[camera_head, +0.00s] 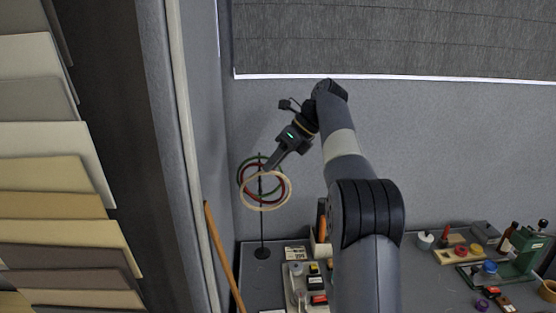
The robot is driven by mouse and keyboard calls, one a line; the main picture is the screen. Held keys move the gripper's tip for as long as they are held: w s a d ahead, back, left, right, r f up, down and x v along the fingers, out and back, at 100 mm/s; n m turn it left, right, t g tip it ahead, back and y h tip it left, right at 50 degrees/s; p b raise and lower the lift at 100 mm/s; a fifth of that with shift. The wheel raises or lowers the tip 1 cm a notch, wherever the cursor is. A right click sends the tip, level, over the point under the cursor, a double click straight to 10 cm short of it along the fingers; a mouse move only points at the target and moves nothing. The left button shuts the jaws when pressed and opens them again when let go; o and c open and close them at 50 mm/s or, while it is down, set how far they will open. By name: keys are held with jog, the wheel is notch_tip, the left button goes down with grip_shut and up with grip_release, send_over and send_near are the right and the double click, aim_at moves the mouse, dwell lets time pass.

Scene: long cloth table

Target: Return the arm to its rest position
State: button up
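My arm reaches up and away from the lower middle of the head view, then bends down to the left. My gripper (268,167) points down and left at the top of a pale wooden ring (289,189). The fingertips overlap the ring's upper rim, and I cannot tell whether they grip it or only lie in front of it. The finger gap is too small to make out. A green ring (241,170) and a red ring (243,189) hang behind, at a thin black stand (262,253) on the table.
The grey table (425,290) carries a tray of small items (297,282) by the stand and bottles, tools and a green machine (526,255) at right. A wooden stick (222,255) leans at left beside a partition (185,130). The space above the right side is clear.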

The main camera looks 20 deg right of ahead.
aim_at(257, 174)
jog(key=shift+s+d+r+g, duration=0.15)
jog(key=shift+s+r+g, duration=0.3)
jog(key=shift+s, duration=0.35)
jog(key=w+a+f+t, duration=0.2)
jog(key=w+f+t, duration=0.1)
jog(key=w+f, duration=0.2)
jog(key=w, duration=0.2)
jog(key=shift+w+f+m, duration=0.3)
jog(key=shift+f+m, duration=0.1)
jog(key=shift+w+a+f, duration=0.15)
jog(key=shift+w+a, duration=0.05)
jog(key=shift+w, duration=0.05)
jog(key=shift+f+t, duration=0.15)
jog(key=shift+t, duration=0.1)
dwell(1.1)
